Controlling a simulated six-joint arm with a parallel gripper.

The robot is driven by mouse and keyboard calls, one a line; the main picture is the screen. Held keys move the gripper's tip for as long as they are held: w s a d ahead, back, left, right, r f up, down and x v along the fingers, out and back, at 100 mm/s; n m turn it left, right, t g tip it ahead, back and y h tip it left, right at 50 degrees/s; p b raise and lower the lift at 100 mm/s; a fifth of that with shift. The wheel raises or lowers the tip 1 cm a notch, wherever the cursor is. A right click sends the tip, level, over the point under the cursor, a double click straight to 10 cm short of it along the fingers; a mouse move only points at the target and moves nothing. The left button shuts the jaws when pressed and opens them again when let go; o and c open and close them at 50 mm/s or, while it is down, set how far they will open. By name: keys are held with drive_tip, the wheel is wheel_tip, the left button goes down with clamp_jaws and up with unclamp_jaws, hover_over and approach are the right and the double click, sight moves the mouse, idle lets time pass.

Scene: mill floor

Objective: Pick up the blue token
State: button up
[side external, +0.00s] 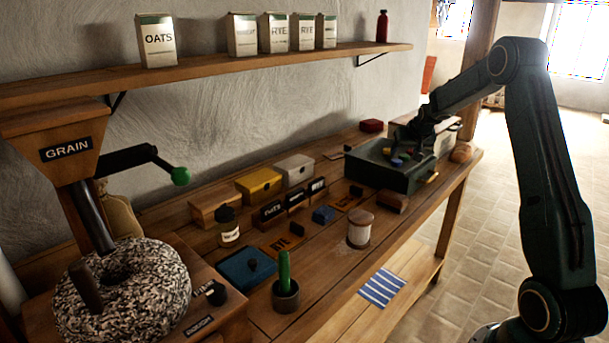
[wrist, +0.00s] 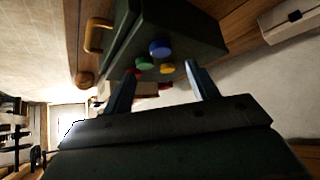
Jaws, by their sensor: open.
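The blue token (wrist: 160,47) is a round disc in the dark green box (wrist: 200,40), in the upper middle of the wrist view. A green token (wrist: 144,62), a yellow token (wrist: 167,67) and a partly hidden red token (wrist: 131,72) are close by it. My gripper (wrist: 161,70) is open, with one finger on each side of this group and nothing between the jaws. In the side view my gripper (side external: 408,143) hangs over the dark green box (side external: 385,178). The blue token (side external: 397,162) is small there. I cannot tell whether a fingertip touches any token.
A jar (side external: 360,229), labelled blocks and small chests (side external: 258,184) fill the bench to the left. The shelf (side external: 220,66) runs above.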

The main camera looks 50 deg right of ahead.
sight(397, 161)
drive_tip(key=shift+x, duration=1)
drive_tip(key=shift+x, duration=2.6)
drive_tip(key=c, duration=1.1)
